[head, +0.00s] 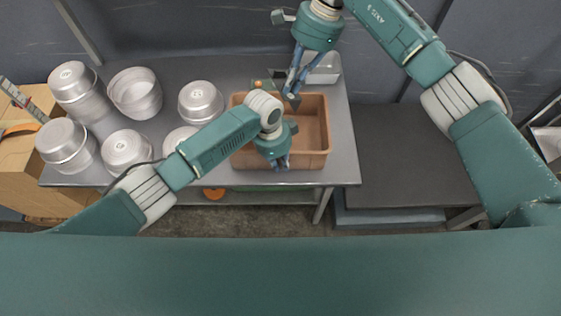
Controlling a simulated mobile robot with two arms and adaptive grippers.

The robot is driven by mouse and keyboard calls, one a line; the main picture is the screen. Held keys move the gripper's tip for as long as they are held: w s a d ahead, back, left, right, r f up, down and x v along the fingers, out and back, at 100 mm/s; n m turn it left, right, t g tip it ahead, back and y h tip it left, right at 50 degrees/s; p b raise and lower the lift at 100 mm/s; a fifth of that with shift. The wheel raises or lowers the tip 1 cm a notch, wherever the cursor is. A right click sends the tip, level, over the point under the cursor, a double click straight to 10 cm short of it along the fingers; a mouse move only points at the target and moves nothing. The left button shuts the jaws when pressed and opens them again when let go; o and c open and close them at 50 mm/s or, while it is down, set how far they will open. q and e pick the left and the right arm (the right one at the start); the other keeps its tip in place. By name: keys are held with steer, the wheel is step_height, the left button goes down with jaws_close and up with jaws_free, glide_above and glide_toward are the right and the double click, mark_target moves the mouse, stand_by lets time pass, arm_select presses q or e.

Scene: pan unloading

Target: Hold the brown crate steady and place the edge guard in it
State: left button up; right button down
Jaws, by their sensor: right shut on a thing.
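The brown crate (316,152) stands on the metal table, open side up. Its left and middle parts are partly covered by my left arm. My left gripper (280,163) points down at the crate's front wall. Its fingers are too small in the picture to tell if they grip the rim or only touch it. My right gripper (293,90) is over the back part of the crate, pointing down. It is shut on a small dark grey piece (293,98), which looks like the edge guard and is mostly hidden by the fingers.
Several round metal pans (134,92) stand on the left of the metal table (343,172). A small metal tin (325,68) is behind the crate. A cardboard box (22,160) is at the far left. A lower dark surface (402,160) on the right is clear.

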arm_select(q)
jaws_close()
arm_select(e)
step_height(320, 180, down, 13)
stand_by(1.4)
steer(key=c, duration=1.7)
jaws_free()
steer(key=v, duration=1.2)
steer(key=shift+w, duration=0.1)
arm_select(q)
steer(key=o, duration=0.6)
jaws_free()
